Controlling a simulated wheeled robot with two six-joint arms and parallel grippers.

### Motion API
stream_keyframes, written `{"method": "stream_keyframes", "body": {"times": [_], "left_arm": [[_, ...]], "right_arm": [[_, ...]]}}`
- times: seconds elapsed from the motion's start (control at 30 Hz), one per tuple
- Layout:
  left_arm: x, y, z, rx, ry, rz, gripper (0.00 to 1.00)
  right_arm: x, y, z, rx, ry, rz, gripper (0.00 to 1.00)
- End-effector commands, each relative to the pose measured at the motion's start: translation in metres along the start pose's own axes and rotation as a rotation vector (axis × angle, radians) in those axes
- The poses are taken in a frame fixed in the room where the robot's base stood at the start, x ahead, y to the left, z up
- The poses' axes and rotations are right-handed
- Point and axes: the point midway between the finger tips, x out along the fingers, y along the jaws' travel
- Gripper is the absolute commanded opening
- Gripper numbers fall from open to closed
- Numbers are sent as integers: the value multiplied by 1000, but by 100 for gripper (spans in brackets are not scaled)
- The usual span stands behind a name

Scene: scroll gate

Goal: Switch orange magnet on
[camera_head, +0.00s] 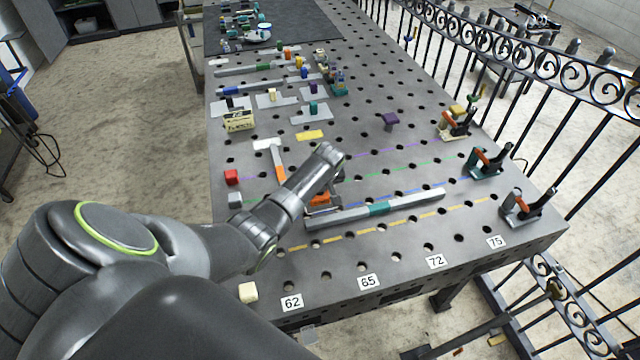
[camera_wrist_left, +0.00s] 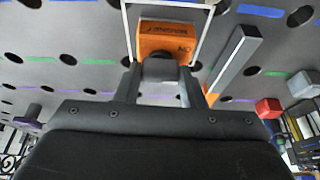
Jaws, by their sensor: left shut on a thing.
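The orange magnet (camera_head: 320,198) sits on the perforated steel table, behind the left end of a long grey bar. In the left wrist view it is an orange block (camera_wrist_left: 165,40) with dark lettering and a dark rounded knob (camera_wrist_left: 160,68) on the side facing me. My left gripper (camera_wrist_left: 160,78) is shut on the knob, one finger on each side of it. In the head view, my left wrist hides part of the magnet and the fingertips. I cannot tell the switch position. My right gripper is not in view.
A grey bar with an orange band (camera_head: 279,172) lies behind my wrist. A red cube (camera_head: 231,177) is at the left edge. Toggle clamps (camera_head: 486,161) line the right side.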

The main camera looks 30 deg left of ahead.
Motion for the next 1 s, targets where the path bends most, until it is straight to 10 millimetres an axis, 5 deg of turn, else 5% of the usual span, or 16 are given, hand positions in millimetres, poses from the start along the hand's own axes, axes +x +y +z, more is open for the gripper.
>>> {"method": "stream_keyframes", "body": {"times": [0.47,0.5,0.63,1.0], "left_arm": [[-1,1,-1,-13,3,-2,13],[-1,1,-2,-13,3,-2,41],[-1,1,-1,-12,2,-2,58],[-3,1,-1,-11,2,-2,58]], "right_arm": [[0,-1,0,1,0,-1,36],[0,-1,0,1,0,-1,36],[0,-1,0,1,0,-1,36],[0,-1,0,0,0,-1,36]]}}
